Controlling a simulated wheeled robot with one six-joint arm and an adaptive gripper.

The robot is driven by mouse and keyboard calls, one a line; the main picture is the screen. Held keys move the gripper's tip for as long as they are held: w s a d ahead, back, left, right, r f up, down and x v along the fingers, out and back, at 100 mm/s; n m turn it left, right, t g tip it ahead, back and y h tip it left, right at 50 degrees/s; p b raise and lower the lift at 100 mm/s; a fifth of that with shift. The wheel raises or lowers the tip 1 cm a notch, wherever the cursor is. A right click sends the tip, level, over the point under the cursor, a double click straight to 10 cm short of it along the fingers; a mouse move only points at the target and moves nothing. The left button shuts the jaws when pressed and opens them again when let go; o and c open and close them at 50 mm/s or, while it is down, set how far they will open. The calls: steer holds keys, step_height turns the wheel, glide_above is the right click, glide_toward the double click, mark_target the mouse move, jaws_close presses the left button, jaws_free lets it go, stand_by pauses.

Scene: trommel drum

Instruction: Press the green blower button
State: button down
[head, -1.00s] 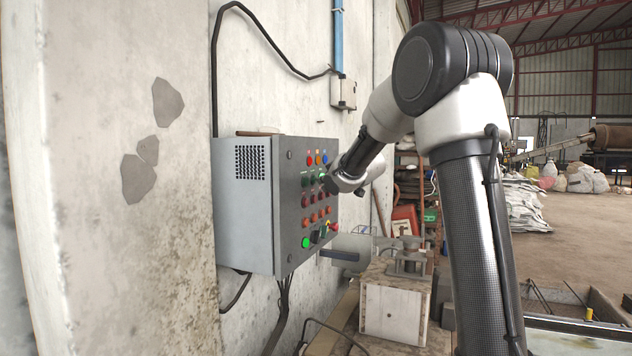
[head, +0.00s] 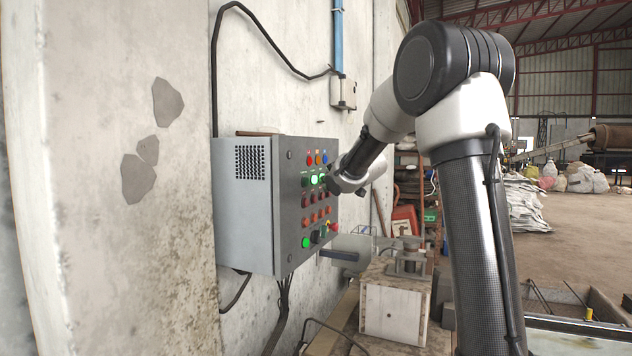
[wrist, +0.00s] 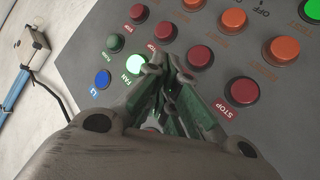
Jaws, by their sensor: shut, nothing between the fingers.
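The control panel (head: 293,205) is a grey box on the wall with rows of coloured buttons. One green button (head: 314,179) in its upper part glows brightly. In the wrist view the lit green button (wrist: 136,64) has a label that seems to read FAN. An unlit dark green button (wrist: 114,42) is beside it. I see no readable blower label. My gripper (head: 331,183) is shut and empty, in front of the panel face. In the wrist view its fingertips (wrist: 166,68) lie just right of the lit button and hide part of the panel. I cannot tell whether they touch anything.
Red and orange buttons, including one marked STOP (wrist: 242,91), surround the fingertips. Another bright green button (head: 306,242) sits at the panel's lower left. A dusty machine block (head: 392,312) stands below right. Black cables hang under the panel.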

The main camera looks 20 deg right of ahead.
steer(key=shift+s+d, duration=0.25)
steer(key=shift+s, duration=0.05)
steer(key=shift+s+d, duration=1.75)
steer(key=shift+d, duration=0.05)
